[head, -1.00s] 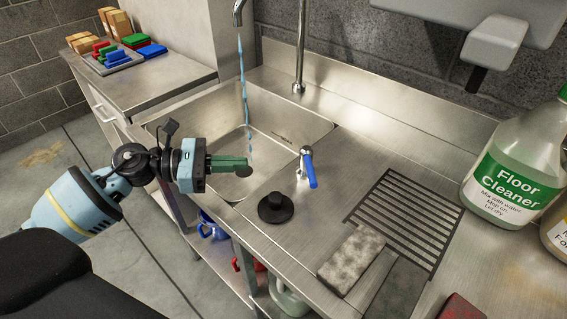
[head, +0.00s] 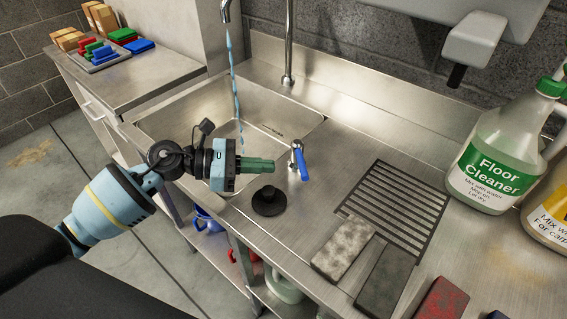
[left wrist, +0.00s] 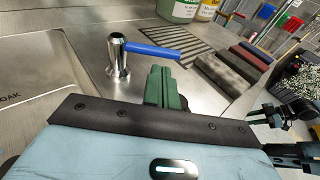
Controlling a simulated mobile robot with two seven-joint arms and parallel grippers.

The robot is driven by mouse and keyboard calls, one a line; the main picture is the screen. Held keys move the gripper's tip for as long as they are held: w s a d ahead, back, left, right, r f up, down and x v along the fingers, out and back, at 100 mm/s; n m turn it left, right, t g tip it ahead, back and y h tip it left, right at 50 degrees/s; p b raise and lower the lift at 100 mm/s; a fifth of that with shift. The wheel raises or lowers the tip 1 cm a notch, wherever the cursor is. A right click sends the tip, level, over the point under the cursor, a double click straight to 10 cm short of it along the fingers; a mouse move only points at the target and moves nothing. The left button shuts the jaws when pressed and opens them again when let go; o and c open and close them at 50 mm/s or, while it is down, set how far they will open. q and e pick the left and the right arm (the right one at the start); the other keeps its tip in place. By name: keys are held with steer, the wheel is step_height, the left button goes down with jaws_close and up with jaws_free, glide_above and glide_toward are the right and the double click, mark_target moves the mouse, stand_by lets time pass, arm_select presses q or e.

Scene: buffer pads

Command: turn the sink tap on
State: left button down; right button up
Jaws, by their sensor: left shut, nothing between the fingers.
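The tap's blue lever (head: 301,163) sits on a short chrome post (head: 294,152) on the deck right of the sink basin. The lever also shows in the left wrist view (left wrist: 152,51). The chrome spout (head: 225,12) hangs over the basin (head: 185,120), and a blue stream of water (head: 234,85) falls from it. My left gripper (head: 273,165) is shut and empty, its green fingers pointing right, just left of the lever. In the left wrist view its fingers (left wrist: 163,78) are just below the lever; I cannot tell whether they touch it.
A black plug (head: 268,200) stands on the deck near the gripper. A drain grate (head: 397,210), several pads such as the pale one (head: 342,248), and a Floor Cleaner jug (head: 495,150) are to the right. A tray of coloured blocks (head: 108,58) is at far left.

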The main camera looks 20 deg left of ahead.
mark_target(301, 162)
arm_select(q)
steer(key=x, duration=0.4)
steer(key=shift+r+p, duration=0.15)
steer(key=shift+p, duration=0.25)
steer(key=shift+w+d+f, duration=0.25)
steer(key=shift+w+d, duration=0.05)
steer(key=shift+d, duration=0.25)
arm_select(e)
steer(key=shift+w+d+r, duration=0.1)
steer(key=shift+r, duration=0.55)
arm_select(q)
steer(key=shift+d, duration=0.55)
arm_select(e)
steer(key=shift+w, duration=0.3)
arm_select(q)
steer(key=shift+a, duration=0.1)
